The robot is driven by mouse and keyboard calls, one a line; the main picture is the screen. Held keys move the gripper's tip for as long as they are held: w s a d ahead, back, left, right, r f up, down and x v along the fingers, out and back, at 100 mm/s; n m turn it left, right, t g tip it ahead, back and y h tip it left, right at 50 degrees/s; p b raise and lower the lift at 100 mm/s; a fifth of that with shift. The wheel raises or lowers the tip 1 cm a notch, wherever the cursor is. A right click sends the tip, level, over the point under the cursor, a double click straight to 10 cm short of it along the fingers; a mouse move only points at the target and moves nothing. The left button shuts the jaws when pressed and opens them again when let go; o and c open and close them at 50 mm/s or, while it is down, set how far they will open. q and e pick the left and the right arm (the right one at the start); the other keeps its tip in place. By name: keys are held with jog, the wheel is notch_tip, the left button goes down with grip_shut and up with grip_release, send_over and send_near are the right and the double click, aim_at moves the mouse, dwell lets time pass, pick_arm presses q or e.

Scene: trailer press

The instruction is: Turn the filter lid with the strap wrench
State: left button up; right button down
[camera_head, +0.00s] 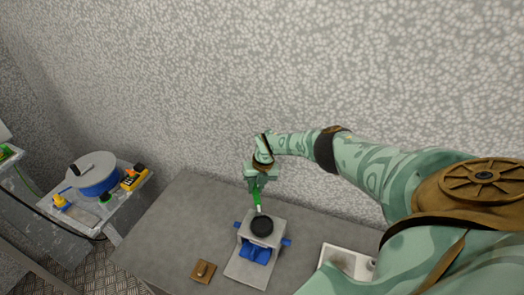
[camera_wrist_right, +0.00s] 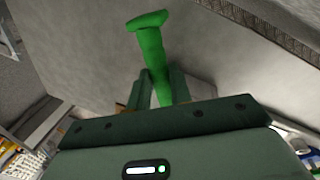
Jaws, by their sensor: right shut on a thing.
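My right gripper (camera_head: 256,182) is shut on the green handle of the strap wrench (camera_head: 257,196), just behind the filter. In the right wrist view the green handle (camera_wrist_right: 150,55) stands between the two fingers of the right gripper (camera_wrist_right: 160,88), its wider end pointing away. The wrench's pale lower end reaches down to the back of the round black filter lid (camera_head: 261,226). I cannot tell whether a strap goes around the lid. The lid sits on top of a grey filter housing (camera_head: 245,262) with blue parts at its sides and front. My left gripper is not in view.
The grey worktop (camera_head: 180,225) is clear left of the housing. A small brown plate with a knob (camera_head: 203,271) lies at front left, and a white tray (camera_head: 345,262) stands right.

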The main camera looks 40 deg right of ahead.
jog(key=shift+r, duration=0.1)
jog(key=shift+w+a+p+v, duration=0.15)
jog(key=shift+a+p+v, duration=0.05)
jog(key=shift+p+v, duration=1)
jog(key=shift+w+a+p+v, duration=0.1)
jog(key=shift+a+p+v, duration=0.1)
jog(key=shift+p+v, duration=1)
jog(key=shift+r, duration=0.1)
